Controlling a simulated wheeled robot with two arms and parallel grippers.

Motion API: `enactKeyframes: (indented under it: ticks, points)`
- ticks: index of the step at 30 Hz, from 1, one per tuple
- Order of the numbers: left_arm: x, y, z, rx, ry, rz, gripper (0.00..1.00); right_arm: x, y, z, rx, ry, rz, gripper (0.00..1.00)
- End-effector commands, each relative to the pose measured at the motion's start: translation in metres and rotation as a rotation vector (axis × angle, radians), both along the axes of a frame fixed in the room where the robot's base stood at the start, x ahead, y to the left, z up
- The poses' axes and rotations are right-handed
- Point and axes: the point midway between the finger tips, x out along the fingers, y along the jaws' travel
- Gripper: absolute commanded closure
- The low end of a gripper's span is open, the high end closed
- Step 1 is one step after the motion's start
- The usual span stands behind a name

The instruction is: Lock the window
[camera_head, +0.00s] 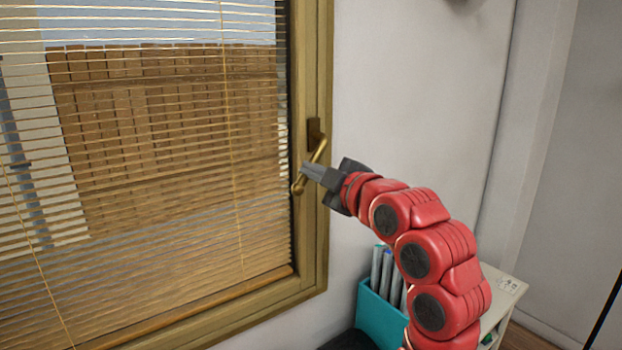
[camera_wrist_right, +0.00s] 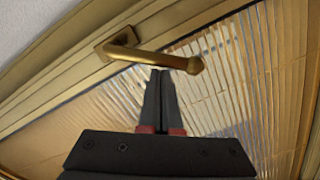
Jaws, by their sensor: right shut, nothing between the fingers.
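The window (camera_head: 160,150) has a brown-gold frame and slatted blinds, and fills the left of the head view. Its brass handle (camera_head: 320,150) is on the right side of the frame, tilted, with its free end down and to the left. The handle also shows in the right wrist view (camera_wrist_right: 152,56), with its base plate at upper left. My right gripper (camera_head: 306,170) is shut and empty. Its fingertips are at the handle's lower part; in the right wrist view they are just beside the bar near its free end. I cannot tell whether they touch. My left gripper is not in view.
The white wall (camera_head: 425,90) right of the window is clear around the handle.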

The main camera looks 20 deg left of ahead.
Motion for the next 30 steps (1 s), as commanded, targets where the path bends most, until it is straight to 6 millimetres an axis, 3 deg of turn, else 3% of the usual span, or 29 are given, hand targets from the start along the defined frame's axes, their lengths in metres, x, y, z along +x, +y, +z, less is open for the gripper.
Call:
enactKeyframes:
  ticks: [15, 23, 30]
  points:
    - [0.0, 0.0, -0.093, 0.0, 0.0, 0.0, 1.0, 0.014, -0.011, -0.024, -0.198, -0.256, -0.002, 1.0]
    - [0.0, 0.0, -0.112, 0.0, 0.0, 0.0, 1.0, 0.023, -0.018, -0.026, -0.304, -0.384, -0.001, 1.0]
    - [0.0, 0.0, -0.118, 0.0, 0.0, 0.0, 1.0, 0.027, -0.021, -0.025, -0.298, -0.384, 0.0, 1.0]
